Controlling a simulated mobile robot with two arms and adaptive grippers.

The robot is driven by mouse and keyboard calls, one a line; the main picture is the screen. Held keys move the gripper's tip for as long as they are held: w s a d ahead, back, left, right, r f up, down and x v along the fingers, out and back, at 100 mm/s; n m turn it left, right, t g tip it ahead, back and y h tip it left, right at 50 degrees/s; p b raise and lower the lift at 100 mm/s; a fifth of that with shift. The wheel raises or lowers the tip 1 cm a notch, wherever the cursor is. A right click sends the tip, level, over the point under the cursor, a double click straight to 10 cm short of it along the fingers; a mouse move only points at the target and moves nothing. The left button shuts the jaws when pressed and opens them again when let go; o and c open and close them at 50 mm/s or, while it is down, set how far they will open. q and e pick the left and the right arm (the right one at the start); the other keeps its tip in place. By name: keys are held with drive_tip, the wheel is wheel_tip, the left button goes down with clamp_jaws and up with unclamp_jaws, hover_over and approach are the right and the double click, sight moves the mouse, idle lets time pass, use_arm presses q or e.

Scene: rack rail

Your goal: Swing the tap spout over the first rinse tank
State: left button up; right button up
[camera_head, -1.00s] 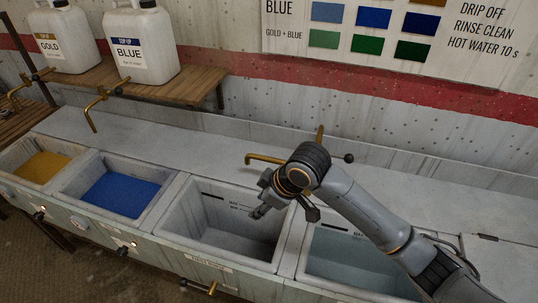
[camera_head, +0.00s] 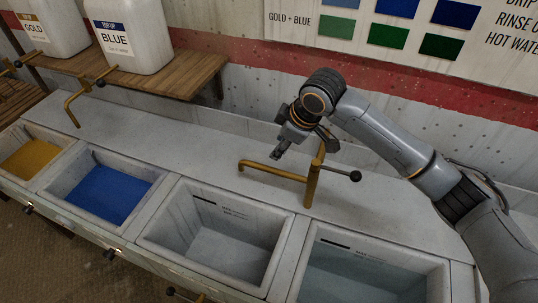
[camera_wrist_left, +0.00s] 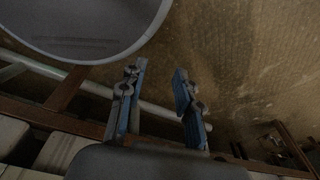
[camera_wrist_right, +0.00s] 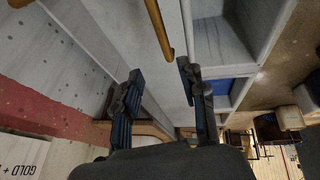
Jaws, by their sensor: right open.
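The brass tap has an upright post (camera_head: 313,182) on the counter behind the tanks. Its spout (camera_head: 268,171) points left along the counter, its tip behind the back rim of the grey third tank (camera_head: 175,238). A black-knobbed lever (camera_head: 355,176) sticks out to the right. Which tank is the first rinse tank cannot be read here. My right gripper (camera_head: 303,145) is open and empty, just above and behind the spout. The right wrist view shows brass pipe (camera_wrist_right: 158,27) beyond its open fingers (camera_wrist_right: 160,82). My left gripper (camera_wrist_left: 157,72) is open and empty, above the floor.
A tank with pale liquid (camera_head: 365,280) lies at the right; blue (camera_head: 105,193) and gold (camera_head: 35,158) tanks lie at the left. Another brass tap (camera_head: 75,100) stands at the back left. A wooden shelf (camera_head: 195,75) carries white jugs (camera_head: 128,38). The counter left of the spout is clear.

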drive_tip(key=p, duration=0.1)
approach(263, 166)
drive_tip(key=p+x, duration=0.1)
drive_tip(key=x, duration=0.3)
drive_tip(key=shift+a+f, duration=0.15)
drive_tip(key=shift+f, duration=0.1)
drive_tip(key=x, duration=0.3)
drive_tip(key=shift+w+a+f, duration=0.1)
drive_tip(key=shift+w+f, duration=0.05)
drive_tip(key=shift+f, duration=0.3)
drive_tip(key=shift+c, duration=0.2)
use_arm(q)
drive_tip(key=s+r, duration=0.2)
drive_tip(key=shift+s+a+r, duration=0.1)
drive_tip(key=shift+s+a, duration=0.2)
drive_tip(key=shift+s, duration=0.1)
use_arm(e)
clamp_jaws()
